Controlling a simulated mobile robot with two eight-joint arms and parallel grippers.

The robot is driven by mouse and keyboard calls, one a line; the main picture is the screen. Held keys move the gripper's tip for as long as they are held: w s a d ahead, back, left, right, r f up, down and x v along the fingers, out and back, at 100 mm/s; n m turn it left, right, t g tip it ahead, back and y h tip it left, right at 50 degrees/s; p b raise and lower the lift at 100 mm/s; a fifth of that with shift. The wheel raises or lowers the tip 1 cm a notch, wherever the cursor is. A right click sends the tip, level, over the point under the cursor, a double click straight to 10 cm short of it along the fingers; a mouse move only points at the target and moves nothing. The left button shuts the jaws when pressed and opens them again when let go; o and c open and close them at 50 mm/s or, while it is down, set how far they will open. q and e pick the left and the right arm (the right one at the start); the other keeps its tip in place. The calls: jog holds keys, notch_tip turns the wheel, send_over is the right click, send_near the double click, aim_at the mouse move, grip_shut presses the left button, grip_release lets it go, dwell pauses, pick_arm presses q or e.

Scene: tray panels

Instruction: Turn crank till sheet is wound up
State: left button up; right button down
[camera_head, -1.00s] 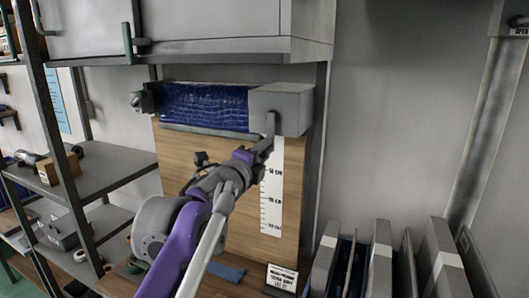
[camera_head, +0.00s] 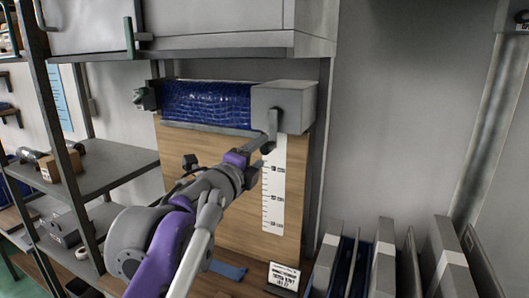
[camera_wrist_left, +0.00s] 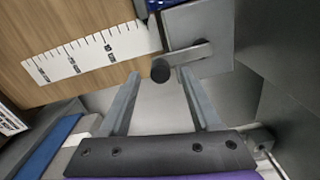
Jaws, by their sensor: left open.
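The blue sheet (camera_head: 207,102) is on a roller under the cabinet, above a wooden board (camera_head: 210,150). A grey box (camera_head: 290,102) sits at the roller's right end, with the crank (camera_head: 272,122) hanging down on its front. In the left wrist view the crank arm (camera_wrist_left: 192,54) ends in a dark round knob (camera_wrist_left: 160,70). My left gripper (camera_head: 264,142) is at the crank's lower end. The wrist view shows my left gripper (camera_wrist_left: 159,76) open, with the knob between or just beyond its fingertips; contact cannot be told. My right gripper is out of view.
A white scale strip (camera_head: 273,185) runs down the board below the crank. A small sign (camera_head: 283,277) stands at the bottom. Upright grey panels (camera_head: 385,262) stand at the lower right. A metal shelf (camera_head: 100,165) is on the left. The wall to the right is bare.

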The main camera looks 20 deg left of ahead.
pick_arm(q)
jog(key=s, duration=0.7)
jog(key=shift+b, duration=0.45)
jog(key=shift+a, duration=0.1)
jog(key=s+a+f+n+g+y, duration=0.25)
jog(key=f+n, duration=0.45)
jog(key=f, duration=0.4)
jog(key=s+a+f+n+g+y, duration=0.1)
jog(key=s+f+n+g+y, duration=0.15)
jog(key=f+n, duration=0.65)
jog(key=s+d+f+n+g+h, duration=0.1)
jog(key=s+d+f+g, duration=0.1)
jog(key=s+f, duration=0.3)
jog(key=s+d+f+n+g+h, duration=0.2)
jog(key=s+d+f, duration=0.3)
jog(key=f, duration=0.7)
jog(key=s+d+f+n+g+h, duration=0.1)
jog(key=s+d+f+g, duration=0.2)
jog(key=f, duration=0.6)
jog(key=shift+s+d+g, duration=0.15)
jog(key=shift+s+g, duration=0.15)
jog(key=shift+s, duration=0.65)
jog(key=shift+f, duration=0.1)
